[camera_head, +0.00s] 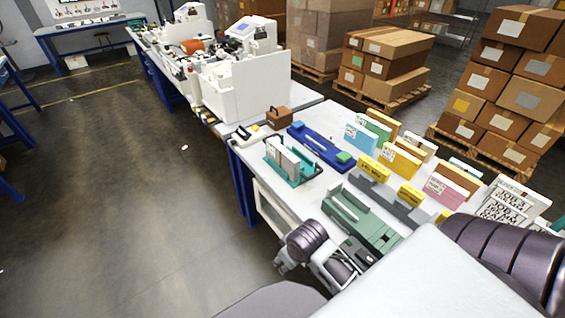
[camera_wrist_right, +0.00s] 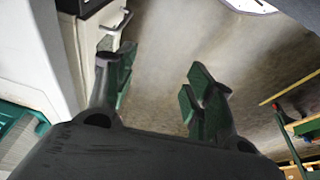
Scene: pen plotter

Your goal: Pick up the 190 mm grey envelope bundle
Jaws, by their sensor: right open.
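A grey-white envelope bundle (camera_head: 283,160) stands upright in a teal holder (camera_head: 302,179) at the table's left edge in the head view. I take it for the 190 mm grey bundle; its size cannot be read. My right gripper (camera_head: 281,265) is nearer to me than the holder, beside the table's left side. In the right wrist view the right gripper (camera_wrist_right: 158,92) is open, with its green-padded fingers apart and only floor between them. Part of a teal holder (camera_wrist_right: 12,128) shows at that view's left edge. My left gripper is not in view.
A green holder (camera_head: 362,222) and a blue holder (camera_head: 320,147) lie on the white table (camera_head: 318,200). Coloured card bundles, such as a pink one (camera_head: 446,190), stand to the right. A brown box (camera_head: 279,118) is behind the teal holder. Open floor (camera_head: 150,200) lies left.

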